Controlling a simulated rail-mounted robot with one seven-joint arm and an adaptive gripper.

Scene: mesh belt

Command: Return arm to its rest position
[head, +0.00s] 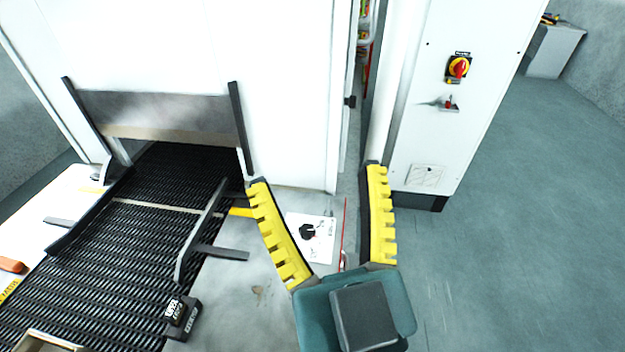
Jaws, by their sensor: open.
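My gripper (316,172) shows at the bottom middle of the head view, with two yellow toothed fingers on a teal and dark grey body. The fingers are spread wide apart with nothing between them. They stand to the right of the mesh belt, in front of the white machine and its cabinet. My gripper looks clear of the belt, but its exact distance from the surfaces behind it cannot be told.
The black mesh belt (110,258) runs into the machine (275,60) under a metal flap (160,112). A black block (182,318) lies on the belt's near right edge. A cabinet (450,110) with a red-yellow switch (458,68) stands right. Open floor (520,220) lies farther right.

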